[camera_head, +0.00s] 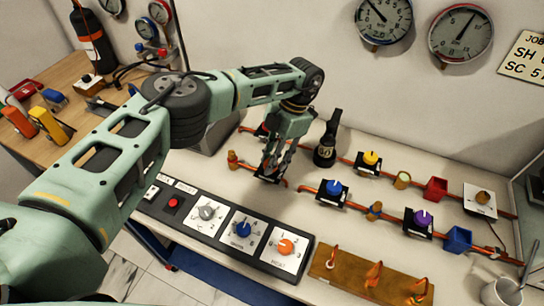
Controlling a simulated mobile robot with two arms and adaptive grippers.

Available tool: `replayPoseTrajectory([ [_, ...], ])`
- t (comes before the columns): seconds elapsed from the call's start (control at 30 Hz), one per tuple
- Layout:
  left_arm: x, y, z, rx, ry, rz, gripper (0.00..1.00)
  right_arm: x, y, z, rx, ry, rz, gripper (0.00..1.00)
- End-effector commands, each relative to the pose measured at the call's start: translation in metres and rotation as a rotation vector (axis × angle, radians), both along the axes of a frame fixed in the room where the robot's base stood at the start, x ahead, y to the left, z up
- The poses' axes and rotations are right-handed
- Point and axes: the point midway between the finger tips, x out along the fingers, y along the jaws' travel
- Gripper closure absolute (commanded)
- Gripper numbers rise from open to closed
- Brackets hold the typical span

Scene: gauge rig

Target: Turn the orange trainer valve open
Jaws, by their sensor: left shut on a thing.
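My left gripper (272,167) reaches down over the bench and is shut on the knob of a valve on the orange pipe line. The fingers hide most of that knob, so its colour and turn angle cannot be told. A dark valve base shows just under the fingertips. Other valves on the pipes have a blue knob (335,187), a yellow knob (371,157) and a purple knob (423,217). An orange dial (286,246) sits on the front control panel. My right gripper is not in view.
The black control panel (215,240) lies along the bench front, with a wooden board (345,278) of orange fittings beside it. A black bottle-like object (327,140) stands close right of my gripper.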

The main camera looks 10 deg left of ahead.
Motion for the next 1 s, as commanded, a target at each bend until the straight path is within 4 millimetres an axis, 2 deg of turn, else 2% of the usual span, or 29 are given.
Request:
replayPoseTrajectory([
  [0.47, 0.003, 0.007, 0.0, 0.012, -0.008, 0.096, 1.0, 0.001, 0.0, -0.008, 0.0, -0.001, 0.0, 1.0],
  [0.77, 0.003, 0.011, 0.001, 0.013, -0.009, 0.337, 1.0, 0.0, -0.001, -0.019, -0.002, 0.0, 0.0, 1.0],
  [1.0, 0.001, 0.014, 0.003, 0.013, -0.009, 0.566, 1.0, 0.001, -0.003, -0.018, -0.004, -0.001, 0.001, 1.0],
])
